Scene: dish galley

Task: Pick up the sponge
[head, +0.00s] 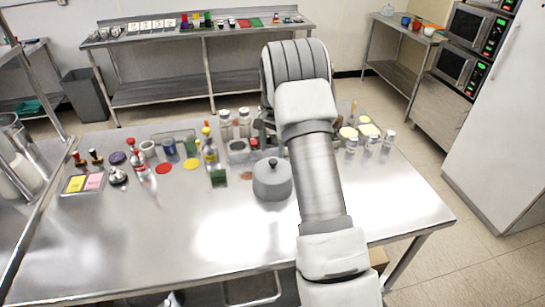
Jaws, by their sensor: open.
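I cannot pick out the sponge for certain in the head view. A small dark green block (218,177) lies on the steel table (150,240), left of the grey lidded pot, and may be it. A yellow pad (75,184) and a pink pad (94,181) lie side by side in a shallow tray at the left. My arm rises from the bottom right and bends above the table. Its end and my gripper are hidden behind the arm; a dark shape just left of the arm is too unclear to name.
The grey lidded pot (272,180) stands close left of my arm. Bottles (209,150), jars and coloured discs crowd the table's back half. Clear jars (370,142) stand right of the arm. The table's front left is bare. A shelf bench (160,95) stands behind.

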